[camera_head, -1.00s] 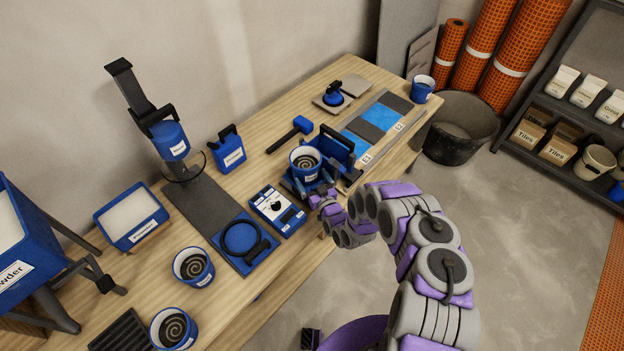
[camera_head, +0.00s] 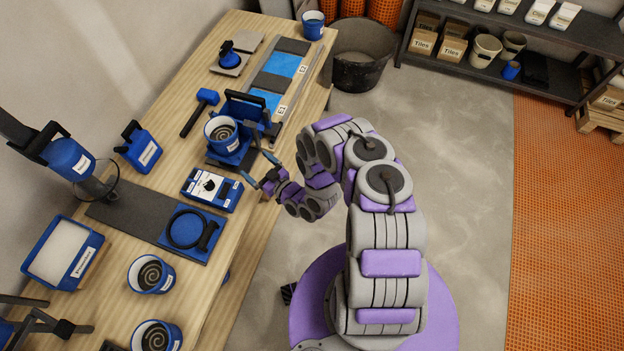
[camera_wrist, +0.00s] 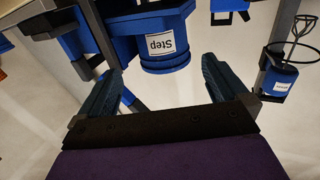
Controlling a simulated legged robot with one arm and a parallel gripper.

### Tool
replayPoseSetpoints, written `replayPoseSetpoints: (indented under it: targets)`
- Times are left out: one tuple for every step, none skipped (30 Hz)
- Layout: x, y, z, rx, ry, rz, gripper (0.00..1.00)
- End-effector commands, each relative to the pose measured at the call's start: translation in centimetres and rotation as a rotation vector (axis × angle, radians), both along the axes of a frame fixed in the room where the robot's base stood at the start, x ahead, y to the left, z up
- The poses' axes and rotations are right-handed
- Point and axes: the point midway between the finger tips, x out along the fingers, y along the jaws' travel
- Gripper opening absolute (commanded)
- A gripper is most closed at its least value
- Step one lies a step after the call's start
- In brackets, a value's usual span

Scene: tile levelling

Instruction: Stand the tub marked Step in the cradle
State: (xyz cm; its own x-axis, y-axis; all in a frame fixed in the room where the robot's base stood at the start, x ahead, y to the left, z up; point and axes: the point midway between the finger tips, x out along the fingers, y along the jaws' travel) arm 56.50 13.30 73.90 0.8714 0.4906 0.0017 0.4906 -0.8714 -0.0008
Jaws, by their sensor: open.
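The tub marked Step (camera_head: 222,133) is a blue cup with a spiral of dark content on top. It stands upright in the dark-and-blue cradle (camera_head: 243,108), whose blue plate rises behind it. In the wrist view the tub (camera_wrist: 148,48) shows its Step label, inverted, just beyond my fingers. My gripper (camera_head: 260,169) is open and empty, in front of the cradle at the table's edge, with a gap to the tub. In the wrist view my gripper (camera_wrist: 163,70) has its two fingers spread, with nothing between them. The tub's base is partly hidden in the head view.
A blue-and-white dial box (camera_head: 212,189) lies in front of the cradle, and a mallet (camera_head: 200,112) behind it. Two similar tubs (camera_head: 151,274) (camera_head: 156,337) stand at the near end. A tile strip (camera_head: 273,82) lies beyond.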

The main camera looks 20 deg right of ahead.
Motion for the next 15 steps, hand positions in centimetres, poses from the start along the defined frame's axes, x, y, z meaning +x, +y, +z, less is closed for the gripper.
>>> replayPoseSetpoints:
  targets:
    - [0.1, 0.0, 0.0, -0.003, 0.001, 0.000, 1.00]
    - [0.2, -0.1, 0.0, -0.007, 0.003, 0.001, 1.00]
    - [0.4, -0.2, 0.1, -0.018, 0.008, 0.003, 1.00]
    - [0.6, -0.4, 0.1, -0.030, 0.015, 0.005, 1.00]
    - [1.0, -0.7, 0.1, -0.046, 0.023, 0.006, 1.00]
    - [1.5, -1.1, 0.3, -0.072, 0.035, 0.008, 1.00]
    - [2.0, -1.5, 0.4, -0.097, 0.050, 0.010, 1.00]
    - [2.6, -2.0, 0.5, -0.125, 0.064, 0.010, 1.00]
    - [3.3, -2.7, 0.8, -0.163, 0.087, 0.009, 1.00]
    - [3.8, -3.3, 0.9, -0.194, 0.109, 0.008, 1.00]
    - [4.4, -4.0, 1.3, -0.225, 0.127, 0.004, 1.00]
    - [5.0, -4.9, 1.6, -0.264, 0.158, -0.002, 1.00]
    - [5.5, -5.6, 1.9, -0.293, 0.178, -0.009, 1.00]
    - [6.0, -6.4, 2.4, -0.321, 0.199, -0.016, 1.00]
    - [6.4, -7.3, 2.8, -0.356, 0.229, -0.026, 1.00]
